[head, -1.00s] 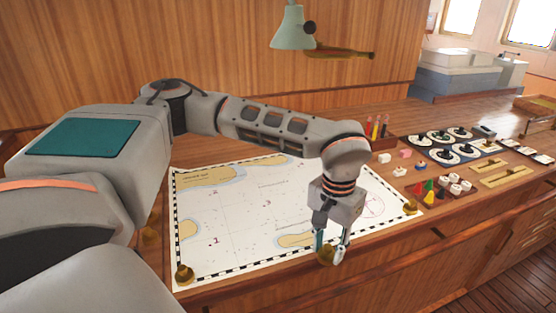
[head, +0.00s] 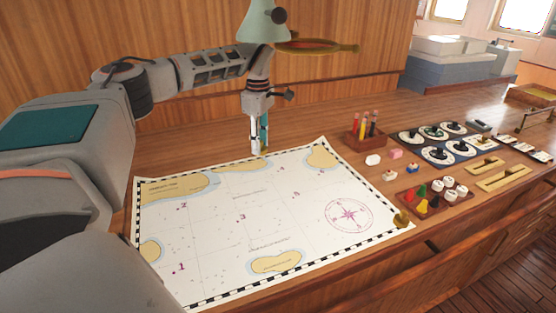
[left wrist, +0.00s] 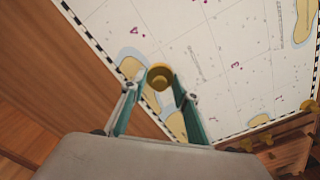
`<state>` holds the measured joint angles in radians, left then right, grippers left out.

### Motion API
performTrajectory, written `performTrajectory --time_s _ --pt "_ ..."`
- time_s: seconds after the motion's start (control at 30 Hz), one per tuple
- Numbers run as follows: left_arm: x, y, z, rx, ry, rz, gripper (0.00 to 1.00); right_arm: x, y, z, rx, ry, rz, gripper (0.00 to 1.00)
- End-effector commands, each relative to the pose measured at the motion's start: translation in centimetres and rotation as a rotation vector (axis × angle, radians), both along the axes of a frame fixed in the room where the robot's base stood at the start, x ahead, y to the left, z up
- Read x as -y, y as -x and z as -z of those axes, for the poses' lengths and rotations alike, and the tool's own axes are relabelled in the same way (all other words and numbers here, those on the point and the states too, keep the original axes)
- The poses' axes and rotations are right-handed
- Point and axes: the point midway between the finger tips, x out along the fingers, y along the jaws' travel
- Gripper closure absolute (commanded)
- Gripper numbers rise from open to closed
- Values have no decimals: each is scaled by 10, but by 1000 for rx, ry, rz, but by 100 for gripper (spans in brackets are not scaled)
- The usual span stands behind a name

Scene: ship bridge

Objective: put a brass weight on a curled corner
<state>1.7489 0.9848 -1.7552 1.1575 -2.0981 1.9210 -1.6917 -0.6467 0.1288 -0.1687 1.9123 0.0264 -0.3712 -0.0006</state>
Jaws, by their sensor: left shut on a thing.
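My left gripper (head: 258,148) is over the back edge of the chart (head: 215,230), fingers pointing down. It is shut on a brass weight (left wrist: 160,77), which shows between the fingertips in the left wrist view. In the head view the fingers largely hide that weight. Another brass weight (head: 401,218) stands on the chart's front right corner. The back right corner (head: 323,142) has no weight on it and looks slightly raised. The front left corner is cut off by the picture's lower edge. My right gripper is not in view.
Right of the chart are a pen rack (head: 366,132), a tray of coloured pieces (head: 436,196) and dial panels (head: 440,140). Bare wood lies behind the chart.

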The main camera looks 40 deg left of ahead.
Motion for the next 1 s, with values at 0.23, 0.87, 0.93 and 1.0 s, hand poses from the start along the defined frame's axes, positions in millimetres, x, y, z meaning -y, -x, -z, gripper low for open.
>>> performTrajectory --time_s 0.23,0.87,0.93,1.0 --pt "-30 3 1 0 11 -171 98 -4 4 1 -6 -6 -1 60" --pt "-30 3 80 0 10 -172 98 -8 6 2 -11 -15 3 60" --pt "-30 3 89 0 11 -171 98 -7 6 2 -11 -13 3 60" --pt "-30 3 94 3 11 -172 98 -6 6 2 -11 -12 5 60"
